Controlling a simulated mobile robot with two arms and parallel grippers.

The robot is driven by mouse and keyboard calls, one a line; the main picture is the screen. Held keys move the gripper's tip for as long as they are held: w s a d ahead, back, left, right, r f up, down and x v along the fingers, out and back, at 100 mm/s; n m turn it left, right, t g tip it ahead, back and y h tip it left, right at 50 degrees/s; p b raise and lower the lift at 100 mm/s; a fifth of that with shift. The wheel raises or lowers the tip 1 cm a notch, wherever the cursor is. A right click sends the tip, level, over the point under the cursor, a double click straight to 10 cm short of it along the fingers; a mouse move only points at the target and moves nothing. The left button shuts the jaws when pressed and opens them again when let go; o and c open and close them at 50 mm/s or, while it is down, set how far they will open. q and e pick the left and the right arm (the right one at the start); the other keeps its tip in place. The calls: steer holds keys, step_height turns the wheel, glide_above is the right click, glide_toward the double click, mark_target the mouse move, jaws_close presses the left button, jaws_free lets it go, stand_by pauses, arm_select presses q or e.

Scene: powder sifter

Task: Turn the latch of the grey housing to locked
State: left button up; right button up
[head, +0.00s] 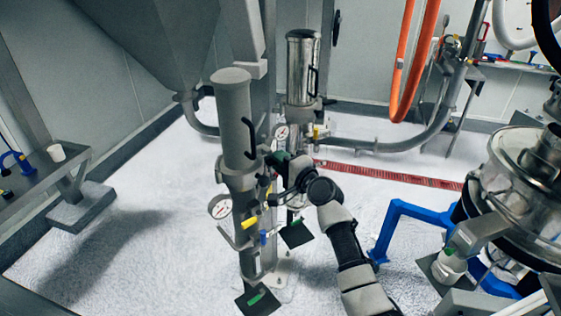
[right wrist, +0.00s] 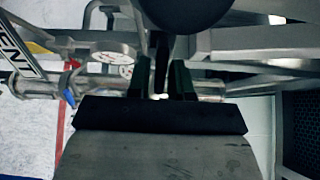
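The grey housing (head: 234,115) is an upright grey cylinder left of centre in the head view. A black curved handle (head: 249,137) stands on its right side; I cannot tell whether this is the latch or which position it is in. My right gripper (head: 274,160) is beside the housing, just below and right of that handle. In the right wrist view the two dark fingers of my right gripper (right wrist: 163,82) stand apart, with a dark upright bar (right wrist: 161,58) between them. Contact with the bar is not clear. My left gripper is not in view.
A shiny metal cylinder (head: 302,68) stands behind the housing. Round gauges (head: 220,207) and yellow and blue valve handles sit on the pipes below. A blue frame (head: 400,218) and a steel vessel (head: 520,190) are at the right.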

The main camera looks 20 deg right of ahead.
steer(key=shift+o, duration=1.2)
steer(key=shift+s, duration=0.1)
steer(key=b+v, duration=0.2)
steer(key=v, duration=0.8)
steer(key=shift+s+d, duration=0.15)
steer(key=shift+s, duration=0.2)
